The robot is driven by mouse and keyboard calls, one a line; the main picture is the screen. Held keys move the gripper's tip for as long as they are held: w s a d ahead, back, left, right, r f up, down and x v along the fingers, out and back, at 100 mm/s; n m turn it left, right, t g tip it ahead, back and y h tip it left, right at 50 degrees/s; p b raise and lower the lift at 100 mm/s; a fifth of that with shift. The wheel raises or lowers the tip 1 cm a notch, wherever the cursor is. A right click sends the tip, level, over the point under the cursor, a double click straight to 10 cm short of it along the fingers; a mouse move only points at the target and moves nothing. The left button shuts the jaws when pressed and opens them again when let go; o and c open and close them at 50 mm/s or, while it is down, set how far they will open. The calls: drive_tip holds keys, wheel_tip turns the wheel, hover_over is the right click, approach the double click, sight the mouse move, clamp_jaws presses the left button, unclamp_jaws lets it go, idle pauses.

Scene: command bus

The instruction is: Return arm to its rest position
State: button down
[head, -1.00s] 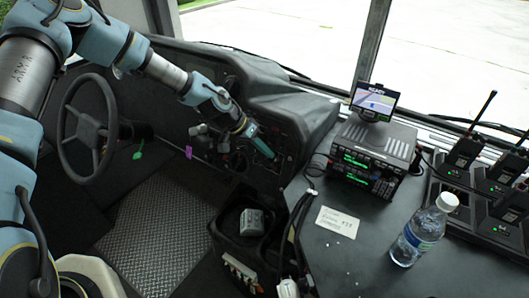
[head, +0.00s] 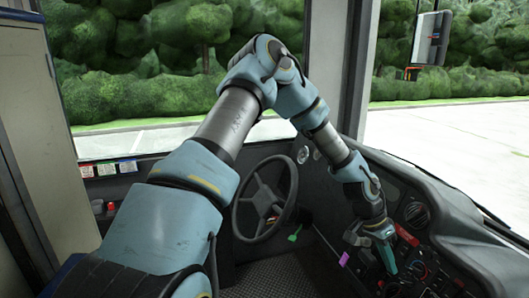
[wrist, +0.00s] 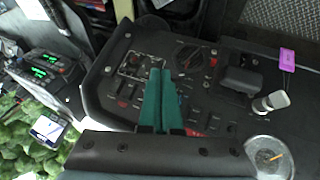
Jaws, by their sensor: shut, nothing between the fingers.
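My gripper (head: 388,256) is at the dashboard panel, at the lower right of the head view. Its green fingers are shut with nothing between them. In the wrist view the fingers (wrist: 160,100) point at the dark control panel (wrist: 205,112) with its knobs and switches. I cannot tell whether the fingertips touch the panel. My arm reaches across the head view from the lower left, up to a bent elbow, then down to the dash.
The steering wheel (head: 264,200) stands close beside my forearm. A green tag (head: 294,234) and a purple tag (head: 344,258) hang near the dash. The wrist view shows radios (wrist: 45,70), a small screen (wrist: 47,130) and a round gauge (wrist: 268,157). The windshield lies beyond the dash.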

drive_tip(key=w+a+r+n+t+y, duration=0.1)
drive_tip(key=w+a+r+n, duration=0.15)
drive_tip(key=a, duration=0.55)
drive_tip(key=w+a+r+n+t+y, duration=0.15)
drive_tip(key=w+a, duration=0.25)
drive_tip(key=a, duration=0.5)
drive_tip(key=s+a+r+n, duration=0.1)
drive_tip(key=a+r+n, duration=0.2)
drive_tip(key=a, duration=0.5)
drive_tip(key=s+a+r+n+t+y, duration=0.1)
drive_tip(key=a+r+n, duration=0.2)
drive_tip(key=a, duration=0.6)
drive_tip(key=s+a+r+n+t+y+b, duration=0.1)
drive_tip(key=s+a+r+n, duration=0.1)
drive_tip(key=a+r, duration=0.3)
drive_tip(key=a+n, duration=0.1)
drive_tip(key=a, duration=0.3)
drive_tip(key=shift+r+n, duration=0.2)
drive_tip(key=shift+n, duration=0.2)
drive_tip(key=shift+s+a, duration=0.1)
